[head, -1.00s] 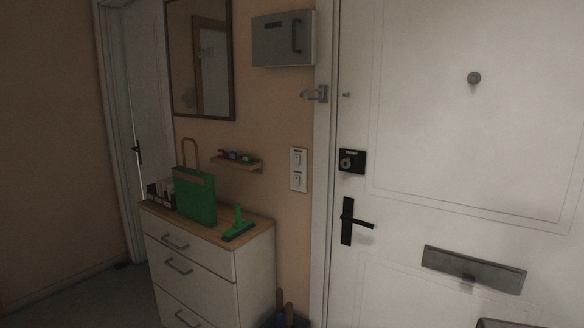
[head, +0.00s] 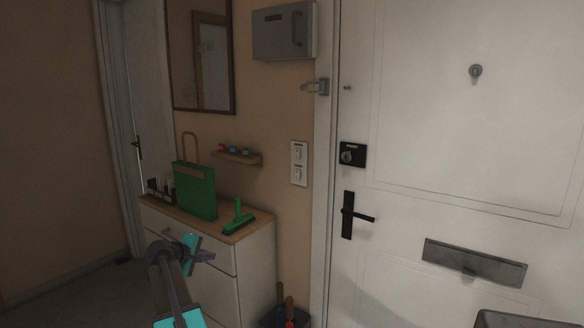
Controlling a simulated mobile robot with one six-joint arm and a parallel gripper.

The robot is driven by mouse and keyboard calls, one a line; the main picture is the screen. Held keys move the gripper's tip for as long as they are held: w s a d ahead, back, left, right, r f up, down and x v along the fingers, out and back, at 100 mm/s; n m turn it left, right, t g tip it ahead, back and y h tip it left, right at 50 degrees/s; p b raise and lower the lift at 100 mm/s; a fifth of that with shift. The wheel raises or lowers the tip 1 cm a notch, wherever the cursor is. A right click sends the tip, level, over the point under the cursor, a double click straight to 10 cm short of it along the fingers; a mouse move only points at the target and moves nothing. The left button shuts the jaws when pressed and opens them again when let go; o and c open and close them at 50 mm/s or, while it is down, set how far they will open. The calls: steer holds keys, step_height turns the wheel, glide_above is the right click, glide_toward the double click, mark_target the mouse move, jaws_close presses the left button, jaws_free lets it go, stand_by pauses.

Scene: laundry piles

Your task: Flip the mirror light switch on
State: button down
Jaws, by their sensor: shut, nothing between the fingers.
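A white double switch plate (head: 298,163) is on the tan wall between the small shelf and the door frame. It has two switches, one above the other; their positions are too small to tell, and no label shows. A dark-framed mirror (head: 202,58) hangs on the wall to the left of the plate, above the dresser. My gripper (head: 207,256) is low in front of the dresser, below and left of the plate and well apart from it. It is shut and empty.
A white dresser (head: 257,268) carries a green bag (head: 195,190) and a green brush (head: 239,220). A small shelf (head: 238,158) and a grey box (head: 283,32) are on the wall. The white door (head: 460,130) has a black handle (head: 348,215). A bin (head: 284,317) stands beside the dresser.

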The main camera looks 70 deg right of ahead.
steer(key=s+d+r+g+h, duration=0.1)
steer(key=s+d+r, duration=0.4)
steer(key=r, duration=0.5)
steer(key=s+d+r+m+g+h, duration=0.1)
steer(key=s+d+r, duration=0.4)
steer(key=r, duration=0.6)
steer(key=s+d+r+m+g+h, duration=0.1)
steer(key=s+d+r, duration=0.4)
steer(key=r, duration=0.6)
steer(key=shift+s+r+g+h+b, duration=0.15)
steer(key=shift+s+g+h+b, duration=0.3)
steer(key=shift+s+h, duration=0.55)
steer(key=shift+s, duration=0.2)
steer(key=p, duration=0.2)
glide_toward(297, 158)
steer(key=x, duration=0.5)
steer(key=shift+d+r, duration=0.1)
steer(key=shift+d, duration=0.05)
steer(key=shift+s+d, duration=0.15)
steer(key=shift+d, duration=0.4)
steer(key=shift+s, duration=0.1)
